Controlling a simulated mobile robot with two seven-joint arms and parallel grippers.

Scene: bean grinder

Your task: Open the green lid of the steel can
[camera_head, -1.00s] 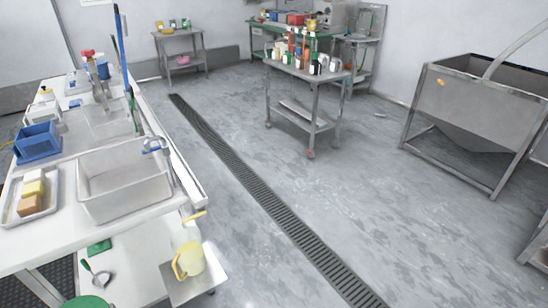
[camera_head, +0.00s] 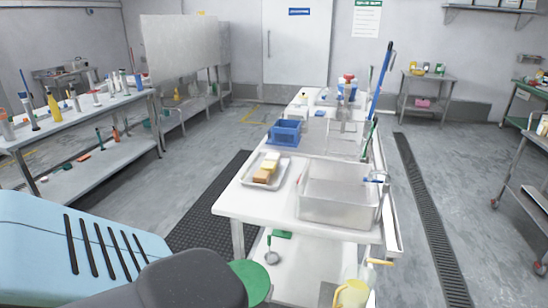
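A round green disc (camera_head: 252,282), which may be the green lid, shows at the bottom of the head view, below the front edge of the white table. A dark grey shape in front covers its left part. No steel can body can be made out under it. Neither my left nor my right gripper is in view.
The white table (camera_head: 262,205) holds a clear bin (camera_head: 337,210), a blue crate (camera_head: 284,134) and a tray (camera_head: 250,176) of blocks. A yellow jug (camera_head: 352,292) stands low at its right. A long bench (camera_head: 80,112) is at left. Open floor lies right of the table.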

